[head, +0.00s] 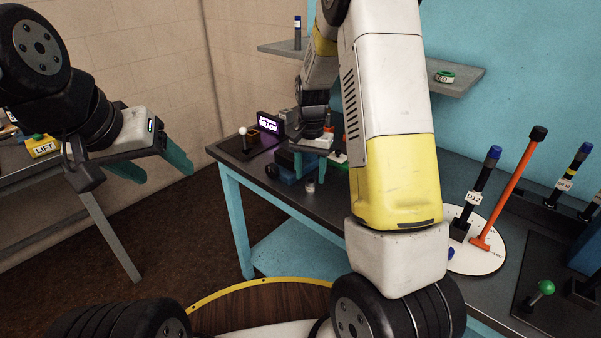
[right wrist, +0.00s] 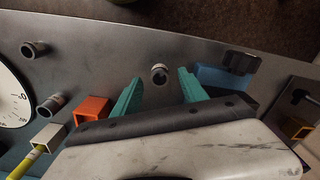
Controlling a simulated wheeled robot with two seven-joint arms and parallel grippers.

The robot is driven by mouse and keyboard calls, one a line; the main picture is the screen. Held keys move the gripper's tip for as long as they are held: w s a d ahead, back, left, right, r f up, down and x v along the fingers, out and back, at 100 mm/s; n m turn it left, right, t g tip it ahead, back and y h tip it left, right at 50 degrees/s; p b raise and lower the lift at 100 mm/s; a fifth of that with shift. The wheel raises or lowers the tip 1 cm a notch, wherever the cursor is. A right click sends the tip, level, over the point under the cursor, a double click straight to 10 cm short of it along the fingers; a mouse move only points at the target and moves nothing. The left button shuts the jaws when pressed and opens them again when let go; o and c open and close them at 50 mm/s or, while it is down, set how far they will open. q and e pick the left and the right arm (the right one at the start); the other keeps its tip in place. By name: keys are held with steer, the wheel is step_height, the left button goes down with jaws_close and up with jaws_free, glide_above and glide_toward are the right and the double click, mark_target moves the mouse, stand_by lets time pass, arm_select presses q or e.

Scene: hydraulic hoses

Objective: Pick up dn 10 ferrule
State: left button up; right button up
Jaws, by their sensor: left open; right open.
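A small grey metal ferrule (right wrist: 159,74) sits on the dark bench top, apart from the fingers, just beyond and between their tips in the right wrist view. It also shows as a small pale ring (head: 310,186) near the bench's front edge in the head view. No size mark on it is readable. Two other grey sleeve-like pieces, one (right wrist: 33,49) and another (right wrist: 50,105), lie further left. My left gripper (head: 168,176) is open and empty, away from the bench.
An orange square holder (right wrist: 90,108) stands left of my right fingers, and a blue block (right wrist: 222,80) is close on their right. A white dial (right wrist: 12,105) lies at the far left. In the head view, a shelf (head: 460,80) hangs above the bench.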

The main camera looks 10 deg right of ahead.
steer(key=shift+f, duration=0.9)
steer(key=shift+c, duration=0.4)
steer(key=shift+d, duration=0.1)
jaws_close()
steer(key=shift+r, duration=0.1)
